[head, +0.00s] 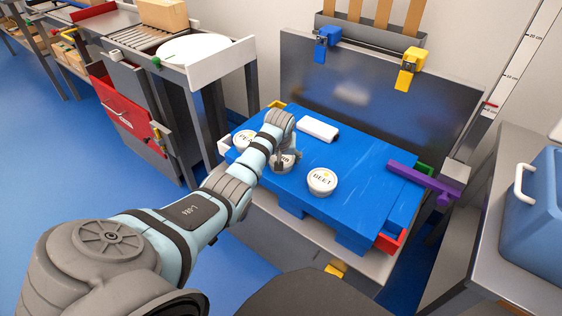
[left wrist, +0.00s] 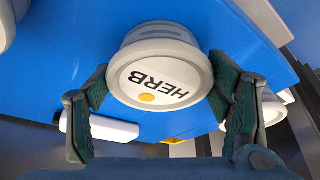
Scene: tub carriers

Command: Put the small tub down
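The white tub labelled HERB (left wrist: 160,78) sits between the two fingers of my left gripper (left wrist: 160,100), with a finger against each side, so the gripper looks shut on it. In the head view my left gripper (head: 284,158) is over the blue platform (head: 350,190) and covers part of this tub. I cannot tell whether the tub's base touches the platform. A white tub labelled BEET (head: 322,181) stands to the right of the gripper, and another white tub (head: 243,139) stands to its left, partly behind my arm. My right gripper is not in view.
A white block with a dark end (head: 318,129) lies at the back of the platform. A grey panel (head: 380,95) with blue and yellow clips rises behind. The platform right of BEET is clear.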

